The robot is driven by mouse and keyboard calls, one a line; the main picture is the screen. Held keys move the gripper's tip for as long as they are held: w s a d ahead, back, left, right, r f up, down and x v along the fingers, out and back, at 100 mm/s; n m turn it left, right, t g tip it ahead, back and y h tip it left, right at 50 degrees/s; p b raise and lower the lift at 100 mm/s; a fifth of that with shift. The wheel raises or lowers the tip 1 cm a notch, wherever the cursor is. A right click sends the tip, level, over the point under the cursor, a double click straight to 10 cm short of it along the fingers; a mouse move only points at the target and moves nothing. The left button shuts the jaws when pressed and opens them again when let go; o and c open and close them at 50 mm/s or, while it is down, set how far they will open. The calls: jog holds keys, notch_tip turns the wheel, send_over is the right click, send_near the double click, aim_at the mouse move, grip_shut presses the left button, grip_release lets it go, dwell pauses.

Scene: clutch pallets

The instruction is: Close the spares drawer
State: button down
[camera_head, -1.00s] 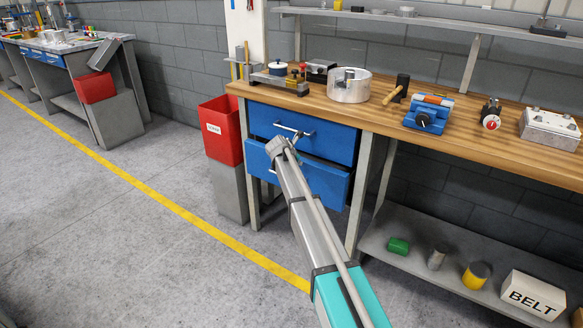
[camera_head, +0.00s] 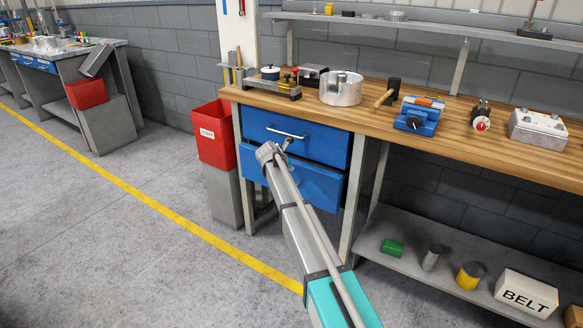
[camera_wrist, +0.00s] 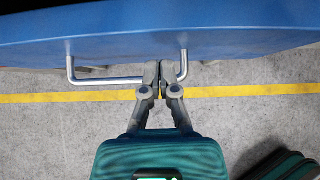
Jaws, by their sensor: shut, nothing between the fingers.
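Two blue drawers sit one above the other under the left end of the workbench. The upper drawer (camera_head: 320,146) has a silver bar handle (camera_head: 287,133). The lower drawer (camera_head: 316,188) appears to stand slightly forward of the upper one; my arm hides part of it and its handle. I cannot read which is the spares drawer. My gripper (camera_head: 287,143) is shut and empty in front of the drawers. In the wrist view, my gripper (camera_wrist: 160,77) has its fingertips near a blue drawer front (camera_wrist: 230,35), overlapping the right part of its handle (camera_wrist: 108,81); contact is unclear.
A red bin (camera_head: 216,135) on a grey block stands left of the drawers. The workbench top (camera_head: 375,125) carries a vise (camera_head: 418,116), a mallet and metal parts. A lower shelf (camera_head: 455,275) holds a BELT box (camera_head: 526,293) and small cans. The floor left is open.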

jog(key=f+p+v, duration=0.1)
jog(key=p+v, duration=0.6)
jog(key=v, duration=0.4)
jog(key=shift+s+a, duration=0.3)
jog(key=shift+s, duration=0.15)
jog(key=shift+r, duration=0.1)
jog(key=s+d+f+m+g+y, duration=0.1)
jog(key=s+d+m+g, duration=0.1)
jog(key=s+d+m, duration=0.3)
jog(key=s+d+f+m+g+y, duration=0.2)
jog(key=s+d+m, duration=0.4)
jog(key=s+m, duration=0.8)
jog(key=s+d+f+m+g+y, duration=0.2)
jog(key=s+d+m, duration=0.3)
jog(key=s, duration=1.5)
jog(key=m+g, duration=0.1)
jog(key=m, duration=0.3)
jog(key=shift+s+d+f+m, duration=0.25)
jog(key=shift+s+d+m, duration=0.05)
jog(key=shift+s+m, duration=0.1)
